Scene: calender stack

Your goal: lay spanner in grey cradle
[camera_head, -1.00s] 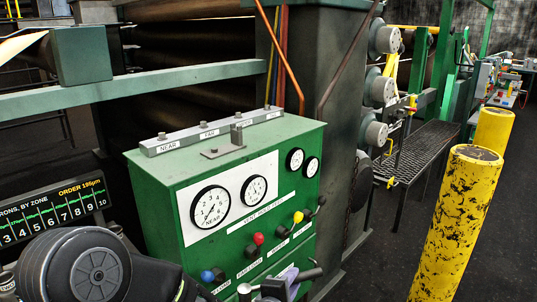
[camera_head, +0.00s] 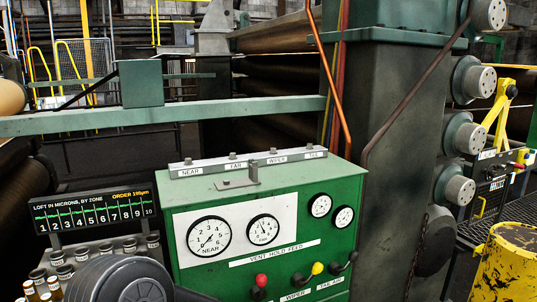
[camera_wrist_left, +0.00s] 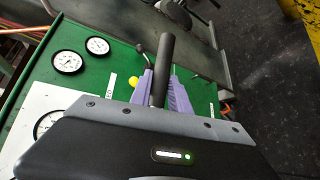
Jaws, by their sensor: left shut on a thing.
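My left gripper (camera_wrist_left: 160,78) has purple fingers and is shut on a dark round bar (camera_wrist_left: 165,58) in the left wrist view. The bar looks like the spanner's handle, and its other end is hidden. The gripper is in front of the green cabinet's dial panel. In the head view only part of my left arm (camera_head: 120,280) shows at lower left. A small grey bracket with an upright tab (camera_head: 240,183) sits on top of the green cabinet (camera_head: 310,178); I cannot tell if it is the grey cradle. My right gripper is not in view.
A grey rail (camera_head: 205,168) labelled NEAR, FAR, WIPER and TAIL runs along the cabinet's back top edge. Coloured-knob levers (camera_head: 262,281) project from its front. A loft display (camera_head: 95,212) stands at left. A yellow bollard (camera_head: 507,265) stands at lower right.

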